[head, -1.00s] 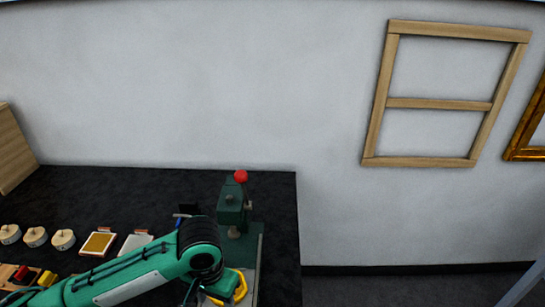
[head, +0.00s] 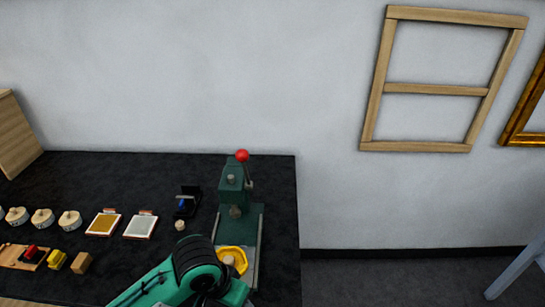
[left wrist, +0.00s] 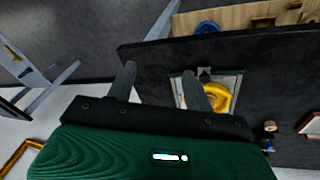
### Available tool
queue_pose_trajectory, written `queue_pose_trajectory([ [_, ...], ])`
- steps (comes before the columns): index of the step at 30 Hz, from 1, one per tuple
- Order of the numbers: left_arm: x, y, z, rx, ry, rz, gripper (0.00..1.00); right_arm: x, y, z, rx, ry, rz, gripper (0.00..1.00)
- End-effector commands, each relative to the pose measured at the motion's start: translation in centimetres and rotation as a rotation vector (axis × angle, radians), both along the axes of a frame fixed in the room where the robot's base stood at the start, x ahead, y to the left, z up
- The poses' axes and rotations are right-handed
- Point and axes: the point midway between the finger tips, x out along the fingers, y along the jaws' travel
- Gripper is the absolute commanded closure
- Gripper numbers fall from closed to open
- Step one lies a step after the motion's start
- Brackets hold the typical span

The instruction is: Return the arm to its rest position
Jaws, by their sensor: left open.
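My left arm (head: 165,282), green with a black joint, reaches in from the bottom edge of the head view, in front of the dark table (head: 100,170). Its gripper is hidden there. In the left wrist view my left gripper (left wrist: 157,83) shows two grey fingers spread apart with nothing between them. The fingers are on the near side of the table's edge; the right finger overlaps the view of a yellow piece (left wrist: 220,99) on the press base. My right gripper is in neither view.
A green press (head: 232,190) with a red knob stands at the table's right end, a yellow piece (head: 234,253) on its base. Pale round blocks (head: 42,218), framed panels (head: 103,223) and small blocks (head: 57,259) lie left. Floor (head: 400,278) right of the table is mostly clear.

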Motion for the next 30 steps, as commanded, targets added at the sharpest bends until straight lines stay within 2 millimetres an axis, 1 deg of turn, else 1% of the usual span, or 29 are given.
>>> queue_pose_trajectory([
  [1, -0.7, -0.4, -0.5, -0.031, -0.005, 0.002, 0.48, -0.1, -0.1, 0.0, -0.001, 0.001, 0.000, 0.48],
  [5, -1.5, -0.5, -1.3, -0.090, -0.049, 0.019, 0.48, 0.0, -0.3, 0.0, -0.002, 0.001, 0.001, 0.48],
  [8, -2.2, -0.1, -2.1, -0.120, -0.082, 0.044, 0.48, 0.0, -0.3, 0.0, -0.003, 0.000, 0.002, 0.48],
  [11, -2.9, 0.8, -2.9, -0.132, -0.114, 0.077, 0.48, 0.0, -0.4, 0.0, -0.004, 0.000, 0.002, 0.48],
  [14, -3.8, 2.2, -3.8, -0.128, -0.143, 0.117, 0.48, 0.0, -0.4, 0.0, -0.004, 0.000, 0.002, 0.48],
  [17, -4.9, 4.0, -4.8, -0.103, -0.166, 0.160, 0.48, 0.0, -0.4, 0.0, -0.004, 0.000, 0.002, 0.48],
  [24, -8.4, 9.2, -7.2, 0.009, -0.191, 0.245, 0.48, 0.1, -0.3, 0.0, -0.003, -0.001, 0.002, 0.48],
  [30, -11.2, 12.8, -8.4, 0.108, -0.187, 0.282, 0.48, 0.1, -0.2, 0.0, -0.002, -0.001, 0.001, 0.48],
])
